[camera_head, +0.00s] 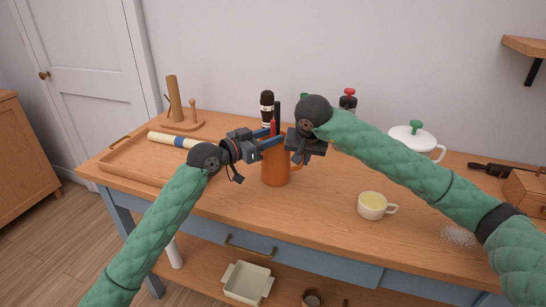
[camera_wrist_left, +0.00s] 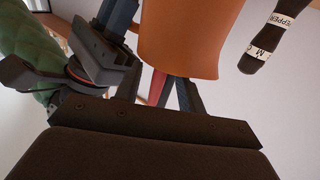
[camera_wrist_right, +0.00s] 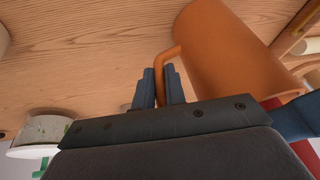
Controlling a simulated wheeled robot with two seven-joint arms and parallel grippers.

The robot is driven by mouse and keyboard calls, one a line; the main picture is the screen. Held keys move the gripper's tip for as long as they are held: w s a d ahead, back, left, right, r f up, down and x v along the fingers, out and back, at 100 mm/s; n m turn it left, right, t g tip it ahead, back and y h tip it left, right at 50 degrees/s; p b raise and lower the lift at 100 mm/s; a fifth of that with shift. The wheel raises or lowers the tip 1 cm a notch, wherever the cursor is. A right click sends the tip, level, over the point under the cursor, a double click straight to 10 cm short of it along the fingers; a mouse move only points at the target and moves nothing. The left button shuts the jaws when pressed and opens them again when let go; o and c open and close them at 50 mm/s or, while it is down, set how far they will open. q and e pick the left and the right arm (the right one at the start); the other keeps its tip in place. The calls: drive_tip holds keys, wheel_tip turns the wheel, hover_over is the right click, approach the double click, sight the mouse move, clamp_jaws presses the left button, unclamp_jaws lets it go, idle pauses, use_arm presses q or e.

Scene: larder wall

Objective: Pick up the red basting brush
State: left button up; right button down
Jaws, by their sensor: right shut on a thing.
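My left gripper (camera_head: 271,140) is open at the crock's top. In the left wrist view the red brush (camera_wrist_left: 157,88) shows between its spread fingers, apart from the right one. My right gripper (camera_head: 299,156) is shut on the crock's handle, and the handle (camera_wrist_right: 168,58) shows between its fingers in the right wrist view.
A dark pepper mill (camera_head: 267,108) stands behind the crock. A pale yellow cup (camera_head: 372,205) and a white lidded pot (camera_head: 415,138) are to the right. A wooden tray (camera_head: 118,170) with a rolling pin (camera_head: 172,139) is at the left. The table front before the crock is clear.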

use_arm(q)
drive_tip(key=shift+c, duration=0.2)
clamp_jaws()
wheel_tip(320, 180, up, 18)
drive_tip(key=shift+f, duration=0.15)
idle(1.3)
wheel_tip(320, 180, up, 9)
drive_tip(key=shift+f, duration=0.2)
idle(1.3)
